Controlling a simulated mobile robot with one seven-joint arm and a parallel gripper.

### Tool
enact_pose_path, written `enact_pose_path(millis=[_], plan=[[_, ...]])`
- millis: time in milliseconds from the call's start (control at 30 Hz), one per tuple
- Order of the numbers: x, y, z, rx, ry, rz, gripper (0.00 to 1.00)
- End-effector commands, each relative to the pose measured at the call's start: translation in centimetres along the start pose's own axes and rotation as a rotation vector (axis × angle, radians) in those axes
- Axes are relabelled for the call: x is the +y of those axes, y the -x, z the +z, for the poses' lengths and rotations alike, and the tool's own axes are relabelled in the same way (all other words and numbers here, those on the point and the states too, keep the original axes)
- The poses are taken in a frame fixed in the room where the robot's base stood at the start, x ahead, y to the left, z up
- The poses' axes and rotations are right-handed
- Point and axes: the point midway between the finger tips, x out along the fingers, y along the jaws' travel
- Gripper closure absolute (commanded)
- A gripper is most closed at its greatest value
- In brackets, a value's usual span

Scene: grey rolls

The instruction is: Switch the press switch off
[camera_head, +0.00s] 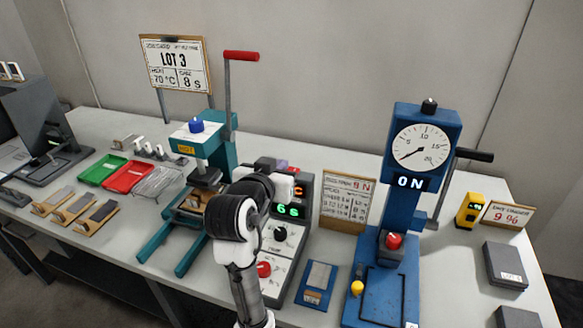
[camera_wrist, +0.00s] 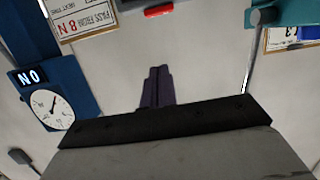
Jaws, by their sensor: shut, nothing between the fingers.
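The grey control box (camera_head: 272,290) stands in the middle of the bench with lit red and green displays, a black knob (camera_head: 280,233) and a red round control (camera_head: 264,268). My arm covers its left side. No part is clearly readable as the press switch. The teal press (camera_head: 217,150) with a red-handled lever (camera_head: 241,56) stands left of the box. My gripper's purple fingers (camera_head: 281,164) show just beyond the box's top. In the wrist view the fingers (camera_wrist: 158,75) are together and empty. A red part (camera_wrist: 158,11) lies past them at the top edge, apart from them.
A blue press (camera_head: 427,150) with a dial and lit display stands to the right. A framed notice (camera_head: 346,200) stands between it and the box. Green (camera_head: 101,170) and red (camera_head: 129,177) trays lie left. The wall is close behind the bench.

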Motion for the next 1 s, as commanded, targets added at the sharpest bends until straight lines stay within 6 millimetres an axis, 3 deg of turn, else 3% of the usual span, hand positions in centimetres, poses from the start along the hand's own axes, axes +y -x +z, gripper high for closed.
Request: enact_pose_path(millis=[367,633,1000], plan=[[0.1,-8.1,-0.3,-0.005,0.001,0.002,1.0],[0.0,-8.8,3.1,-0.003,0.001,0.001,1.0],[0.0,-9.0,3.9,0.0,-0.001,0.0,1.0]])
